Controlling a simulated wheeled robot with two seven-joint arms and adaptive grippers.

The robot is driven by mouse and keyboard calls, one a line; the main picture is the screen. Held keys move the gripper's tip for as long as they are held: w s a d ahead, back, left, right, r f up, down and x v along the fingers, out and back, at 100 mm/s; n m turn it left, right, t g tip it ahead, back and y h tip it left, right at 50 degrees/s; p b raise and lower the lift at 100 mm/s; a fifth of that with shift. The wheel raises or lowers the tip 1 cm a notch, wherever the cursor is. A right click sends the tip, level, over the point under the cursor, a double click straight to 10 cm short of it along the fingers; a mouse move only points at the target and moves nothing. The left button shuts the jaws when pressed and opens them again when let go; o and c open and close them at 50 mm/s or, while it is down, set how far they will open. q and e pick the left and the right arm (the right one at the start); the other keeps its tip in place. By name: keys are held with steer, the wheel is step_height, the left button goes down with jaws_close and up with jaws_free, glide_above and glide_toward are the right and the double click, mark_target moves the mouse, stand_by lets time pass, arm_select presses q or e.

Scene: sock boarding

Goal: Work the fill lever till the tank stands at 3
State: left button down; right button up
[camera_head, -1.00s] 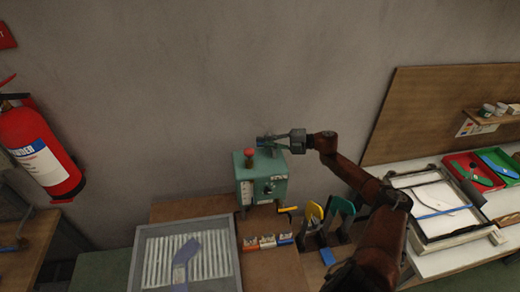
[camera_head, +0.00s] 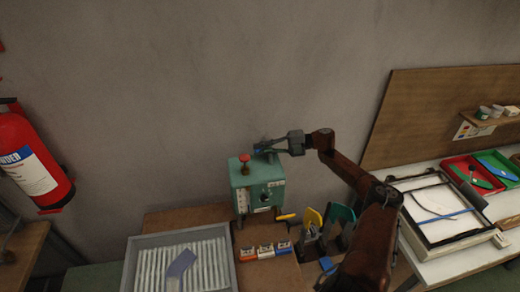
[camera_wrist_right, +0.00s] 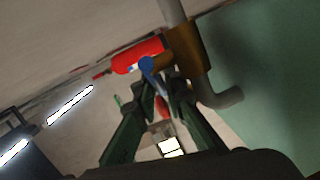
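The teal tank box (camera_head: 258,184) stands against the wall at the back of the brown bench. It has a red knob on top, a pale gauge strip (camera_head: 242,201) and a dark dial on its front. The gauge level is too small to read. My right gripper (camera_head: 259,148) is above and behind the box top. In the right wrist view, the blue lever (camera_wrist_right: 148,66) meets a brass valve (camera_wrist_right: 184,48) on a grey pipe. The lever's end is at the fingertips, which are close together; whether they grip it is unclear. My left gripper is out of view.
A grey ribbed tray (camera_head: 232,262) with a blue-grey sock shape lies in front. Small labelled blocks (camera_head: 266,252) and yellow and green boards (camera_head: 312,217) stand right of it. A fire extinguisher (camera_head: 30,165) hangs at left. A white table (camera_head: 470,247) is at right.

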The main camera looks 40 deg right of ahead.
steer(key=shift+o, duration=0.4)
steer(key=v, duration=1.2)
